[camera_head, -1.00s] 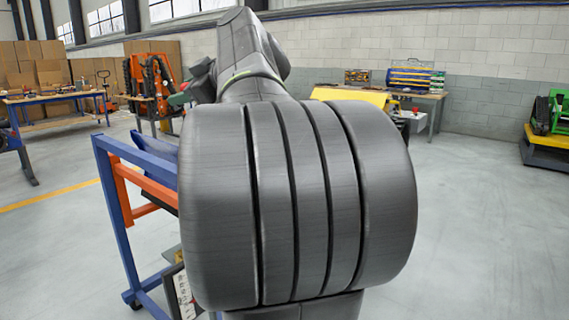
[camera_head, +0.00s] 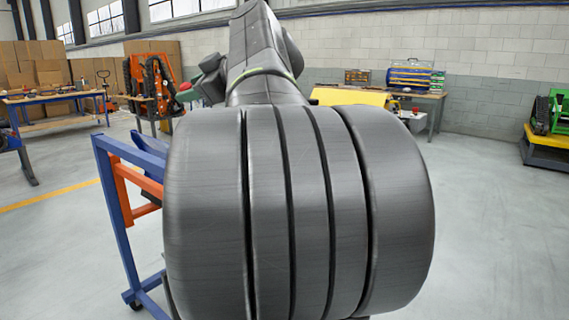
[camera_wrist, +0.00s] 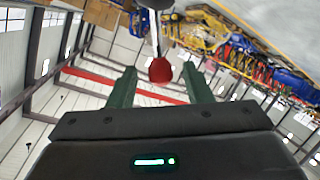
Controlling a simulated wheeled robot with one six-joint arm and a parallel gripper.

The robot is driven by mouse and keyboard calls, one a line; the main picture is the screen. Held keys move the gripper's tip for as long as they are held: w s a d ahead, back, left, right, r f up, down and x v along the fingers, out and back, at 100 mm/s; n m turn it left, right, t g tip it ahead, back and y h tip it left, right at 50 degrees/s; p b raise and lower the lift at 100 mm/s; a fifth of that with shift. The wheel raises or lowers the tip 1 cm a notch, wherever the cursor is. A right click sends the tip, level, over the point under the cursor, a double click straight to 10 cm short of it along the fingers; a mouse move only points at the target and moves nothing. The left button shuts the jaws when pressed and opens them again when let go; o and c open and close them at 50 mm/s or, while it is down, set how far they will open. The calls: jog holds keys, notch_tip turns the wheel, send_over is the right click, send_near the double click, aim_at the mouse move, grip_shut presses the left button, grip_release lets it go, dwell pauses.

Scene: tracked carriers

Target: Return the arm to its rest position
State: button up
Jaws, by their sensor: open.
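My gripper (camera_wrist: 159,74) is open in the wrist view, with its two green fingers spread apart. A red knob on a thin rod (camera_wrist: 160,70) appears between the fingertips. Neither finger visibly touches it, and I cannot tell how far beyond them it is. In the head view, my gripper (camera_head: 190,95) is small and partly hidden at the far end of my raised arm, left of centre. A small red spot (camera_head: 185,86) shows beside it. My dark arm links fill the middle of the head view and hide much behind them.
A blue and orange frame (camera_head: 128,215) stands close on the left. An orange tracked machine (camera_head: 155,85) and a workbench (camera_head: 55,97) are behind it. A yellow machine (camera_head: 350,97) is partly hidden behind my arm. A green machine (camera_head: 555,112) stands far right. The right floor is clear.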

jog(key=v, duration=0.9)
jog(key=x, duration=0.9)
jog(key=p+x, duration=0.1)
jog(key=x, duration=0.3)
jog(key=shift+w+a+r, duration=0.2)
jog(key=shift+w+a, duration=0.05)
jog(key=shift+w, duration=0.05)
jog(key=shift+d+r+m+p, duration=0.15)
jog(key=shift+d+m+p, duration=0.15)
jog(key=shift+m+p, duration=0.3)
jog(key=shift+w+y, duration=0.2)
jog(key=shift+y, duration=0.1)
jog(key=shift+d+p, duration=0.15)
jog(key=shift+p, duration=0.15)
